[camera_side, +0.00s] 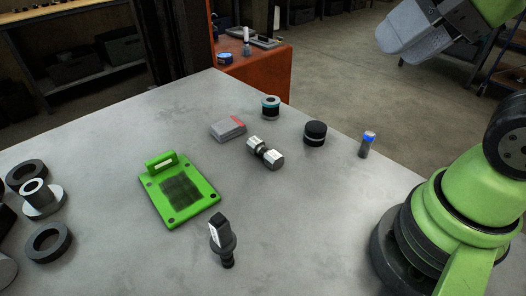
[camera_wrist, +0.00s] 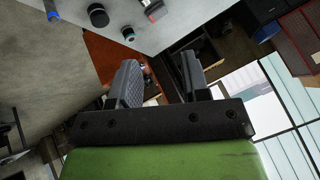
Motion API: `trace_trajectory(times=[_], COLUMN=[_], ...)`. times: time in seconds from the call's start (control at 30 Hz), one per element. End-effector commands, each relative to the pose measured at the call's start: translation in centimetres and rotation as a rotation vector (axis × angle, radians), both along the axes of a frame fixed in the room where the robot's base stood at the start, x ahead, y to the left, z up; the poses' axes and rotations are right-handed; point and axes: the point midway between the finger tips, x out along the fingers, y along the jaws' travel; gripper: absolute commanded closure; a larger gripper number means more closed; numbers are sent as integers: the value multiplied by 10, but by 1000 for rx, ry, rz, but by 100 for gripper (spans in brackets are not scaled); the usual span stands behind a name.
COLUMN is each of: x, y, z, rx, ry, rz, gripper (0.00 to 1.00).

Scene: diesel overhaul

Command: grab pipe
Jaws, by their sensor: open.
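No part is labelled as the pipe, and I cannot tell for sure which one it is. A short grey cylinder with a blue band (camera_side: 367,145) stands upright near the table's right edge; it shows at the top left of the wrist view (camera_wrist: 52,10). A silver fitting with hexagonal ends (camera_side: 265,153) lies mid-table. My gripper (camera_wrist: 160,68) is open and empty, with its two fingers apart in the wrist view. In the side view, my gripper (camera_side: 397,45) is at the upper right, high above and apart from the table parts.
An orange cabinet (camera_side: 262,72) stands behind.

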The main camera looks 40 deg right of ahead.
Motion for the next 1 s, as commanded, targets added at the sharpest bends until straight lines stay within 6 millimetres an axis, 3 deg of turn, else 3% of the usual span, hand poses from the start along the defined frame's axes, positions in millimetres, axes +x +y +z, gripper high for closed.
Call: trace_trajectory(times=[0.1,0.2,0.57,0.67,0.8,1.0], x=[0,0,9,28,71,136], y=[0,0,-1,-2,-4,-6], z=[0,0,2,3,-2,-35], rx=[0,0,-9,-31,-74,-138], ry=[0,0,23,70,162,297], rz=[0,0,7,22,55,113], gripper=[57,46,46,46,46,46])
